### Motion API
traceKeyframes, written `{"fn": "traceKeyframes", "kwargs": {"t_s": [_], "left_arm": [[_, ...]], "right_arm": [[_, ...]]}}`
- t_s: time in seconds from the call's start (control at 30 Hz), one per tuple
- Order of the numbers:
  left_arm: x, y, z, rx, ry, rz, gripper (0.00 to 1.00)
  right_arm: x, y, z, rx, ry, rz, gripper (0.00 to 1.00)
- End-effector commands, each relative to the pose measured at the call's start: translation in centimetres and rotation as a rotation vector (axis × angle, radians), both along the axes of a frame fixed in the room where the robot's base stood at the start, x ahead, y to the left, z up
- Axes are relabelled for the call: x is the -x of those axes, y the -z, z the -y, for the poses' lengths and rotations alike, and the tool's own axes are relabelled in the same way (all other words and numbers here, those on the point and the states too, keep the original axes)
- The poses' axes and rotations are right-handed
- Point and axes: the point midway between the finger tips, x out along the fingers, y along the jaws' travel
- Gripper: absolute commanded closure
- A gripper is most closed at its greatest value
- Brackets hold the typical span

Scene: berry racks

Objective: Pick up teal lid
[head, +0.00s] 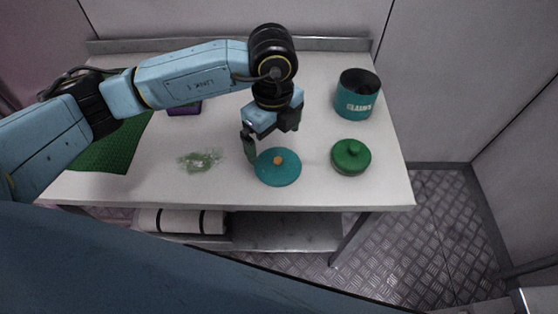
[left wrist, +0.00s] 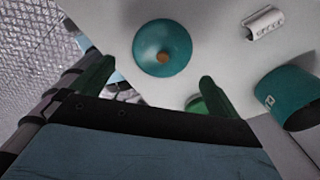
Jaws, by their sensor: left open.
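The teal lid (head: 290,174), a round disc with an orange knob, lies flat near the front edge of the white table. It also shows in the left wrist view (left wrist: 150,40), beyond the fingertips. My left gripper (head: 272,143) is open and empty, just behind and above the lid in the head view. Its two green fingers are spread apart in the left wrist view (left wrist: 154,80), with the lid roughly in line with the gap. I cannot tell the exact height above the lid. My right gripper is not seen.
A green lidded pot (head: 350,158) stands right of the lid, and a teal open-topped canister (head: 357,106) stands behind it. A green mat (head: 110,150) and a purple object (head: 185,110) are at left.

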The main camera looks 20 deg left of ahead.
Motion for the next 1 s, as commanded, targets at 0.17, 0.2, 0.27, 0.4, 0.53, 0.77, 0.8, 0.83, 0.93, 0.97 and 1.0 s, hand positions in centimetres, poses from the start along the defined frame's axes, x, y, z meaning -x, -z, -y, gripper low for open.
{"fn": "traceKeyframes", "kwargs": {"t_s": [0.17, 0.2, 0.27, 0.4, 0.53, 0.77, 0.8, 0.83, 0.93, 0.97, 1.0], "left_arm": [[0.0, 2.3, 0.0, 0.001, 0.001, 0.000, 0.00], [0.0, 2.5, 0.0, 0.000, 0.001, 0.001, 0.00], [0.0, 2.8, 0.1, 0.001, 0.001, 0.000, 0.00], [0.0, 4.5, 0.5, 0.001, 0.002, -0.003, 0.00], [-0.1, 6.5, 0.8, 0.001, 0.001, -0.003, 0.00], [-0.1, 7.9, 0.8, 0.003, 0.003, 0.001, 0.00], [-0.1, 7.9, 0.8, 0.003, 0.003, 0.001, 0.00], [-0.2, 7.9, 0.8, 0.003, 0.003, 0.001, 0.00], [-0.1, 7.9, 0.8, 0.003, 0.003, 0.001, 0.01], [-0.2, 7.9, 0.8, 0.003, 0.002, 0.001, 0.05], [-0.1, 7.9, 0.8, 0.003, 0.002, 0.001, 0.10]], "right_arm": [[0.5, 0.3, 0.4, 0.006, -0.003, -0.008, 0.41], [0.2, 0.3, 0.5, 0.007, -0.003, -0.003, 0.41], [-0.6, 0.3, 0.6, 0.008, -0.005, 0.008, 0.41], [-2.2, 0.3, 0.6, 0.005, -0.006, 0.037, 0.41], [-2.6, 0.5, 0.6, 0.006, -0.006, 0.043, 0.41], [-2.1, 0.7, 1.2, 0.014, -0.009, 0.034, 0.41], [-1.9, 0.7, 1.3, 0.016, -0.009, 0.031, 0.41], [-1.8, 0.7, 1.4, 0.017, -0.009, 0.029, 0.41], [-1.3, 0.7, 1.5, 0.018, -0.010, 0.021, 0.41], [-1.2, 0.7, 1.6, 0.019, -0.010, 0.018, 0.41], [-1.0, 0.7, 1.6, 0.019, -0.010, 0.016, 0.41]]}}
